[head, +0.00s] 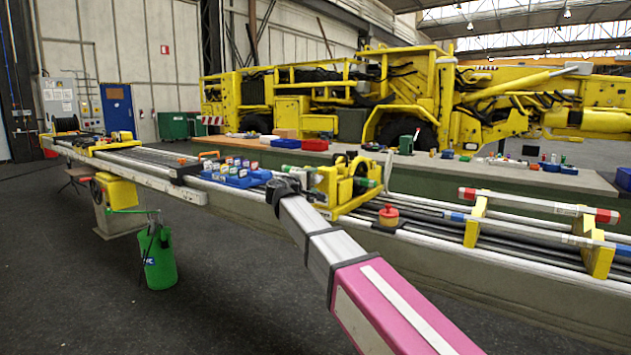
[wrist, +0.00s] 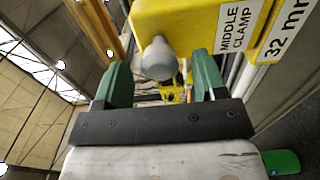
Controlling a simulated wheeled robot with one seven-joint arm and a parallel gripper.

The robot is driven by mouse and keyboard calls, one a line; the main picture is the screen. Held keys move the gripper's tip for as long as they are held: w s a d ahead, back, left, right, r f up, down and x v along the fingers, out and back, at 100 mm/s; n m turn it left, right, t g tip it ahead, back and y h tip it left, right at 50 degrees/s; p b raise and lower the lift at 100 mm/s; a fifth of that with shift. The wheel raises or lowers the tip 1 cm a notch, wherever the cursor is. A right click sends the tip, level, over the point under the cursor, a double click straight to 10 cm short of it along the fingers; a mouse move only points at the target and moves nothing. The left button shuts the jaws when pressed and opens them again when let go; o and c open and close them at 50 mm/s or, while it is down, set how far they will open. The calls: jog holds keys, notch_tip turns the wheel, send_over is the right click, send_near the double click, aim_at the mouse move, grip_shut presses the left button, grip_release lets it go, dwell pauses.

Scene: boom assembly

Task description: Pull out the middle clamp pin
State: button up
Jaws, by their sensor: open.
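In the wrist view, the yellow middle clamp (wrist: 190,22) carries white labels reading "MIDDLE CLAMP" and "32 mm". A rounded grey pin head (wrist: 158,60) sticks out from the clamp's near face. My gripper (wrist: 163,78) has two green fingers on a dark bar. They are open, with the pin head in the gap between them in the picture, near the fingertips. Clear space shows on both sides of the head and no finger visibly touches it. The pin's shaft is hidden. In the head view I cannot make out the fingers or the pin.
In the head view, a long rail (head: 150,172) runs across the scene, with a yellow carriage (head: 345,188), blue bins (head: 237,177) and a red-topped item (head: 388,216) on or beside it. Open floor lies in front.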

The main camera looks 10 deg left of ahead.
jog(key=shift+x, duration=1.15)
grip_shut()
jog(key=v, duration=0.5)
grip_release()
jog(key=shift+s, duration=0.1)
